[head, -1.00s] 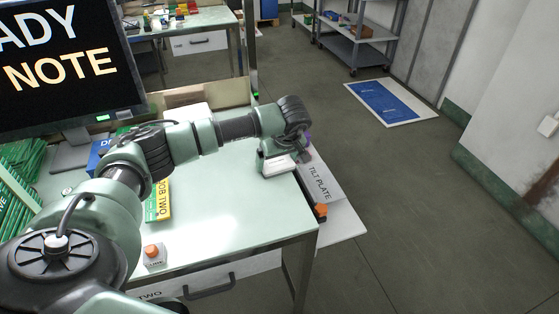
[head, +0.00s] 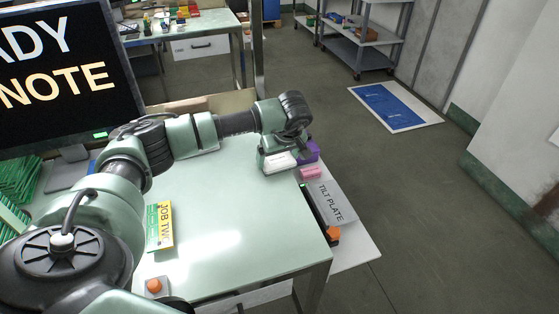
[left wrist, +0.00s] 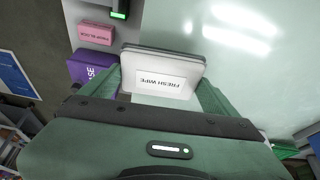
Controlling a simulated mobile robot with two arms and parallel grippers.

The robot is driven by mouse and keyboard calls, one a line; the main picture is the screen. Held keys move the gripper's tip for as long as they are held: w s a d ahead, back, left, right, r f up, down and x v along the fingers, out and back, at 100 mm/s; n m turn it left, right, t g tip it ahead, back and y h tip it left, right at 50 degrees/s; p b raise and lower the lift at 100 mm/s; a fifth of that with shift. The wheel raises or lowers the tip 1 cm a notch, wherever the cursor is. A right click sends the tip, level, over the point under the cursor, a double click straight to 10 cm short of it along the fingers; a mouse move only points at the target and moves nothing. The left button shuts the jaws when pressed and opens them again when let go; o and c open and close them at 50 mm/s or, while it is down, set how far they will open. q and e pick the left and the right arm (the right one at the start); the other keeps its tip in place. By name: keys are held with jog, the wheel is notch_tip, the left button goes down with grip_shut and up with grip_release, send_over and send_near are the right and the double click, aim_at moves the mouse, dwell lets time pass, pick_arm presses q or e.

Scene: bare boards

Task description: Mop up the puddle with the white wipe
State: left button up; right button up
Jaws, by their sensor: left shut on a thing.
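My left gripper (head: 277,168) is at the back right of the pale green bench (head: 210,205). It is shut on the white wipe (head: 280,162), a flat white pad. In the left wrist view the wipe (left wrist: 163,64) sits between the fingers, with a label reading FRESH WIPE. I cannot tell whether it touches the bench top. No puddle stands out clearly; the bright patches on the bench look like glare, and my arm hides part of the surface. My right gripper is out of view.
A purple block (head: 309,151) and a pink block (head: 311,173) lie close right of the gripper. A grey TILT PLATE (head: 329,203) runs along the bench's right edge. A yellow-green JOB TWO item (head: 160,226) lies at left. The bench's middle is clear.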

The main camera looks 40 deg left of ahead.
pick_arm(q)
jog(key=v, duration=0.1)
jog(key=p+v, duration=0.1)
jog(key=v, duration=0.1)
jog(key=shift+a+r+p, duration=0.2)
jog(key=shift+r+p, duration=0.1)
jog(key=shift+r, duration=0.3)
jog(key=shift+w+a+r+p, duration=0.15)
jog(key=shift+r+p, duration=0.5)
jog(key=shift+p, duration=0.1)
jog(key=shift+r+p, duration=0.35)
jog(key=shift+r, duration=0.25)
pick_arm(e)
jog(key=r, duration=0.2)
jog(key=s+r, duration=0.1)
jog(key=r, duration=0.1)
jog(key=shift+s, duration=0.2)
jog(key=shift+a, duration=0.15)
pick_arm(q)
jog(key=shift+f, duration=0.1)
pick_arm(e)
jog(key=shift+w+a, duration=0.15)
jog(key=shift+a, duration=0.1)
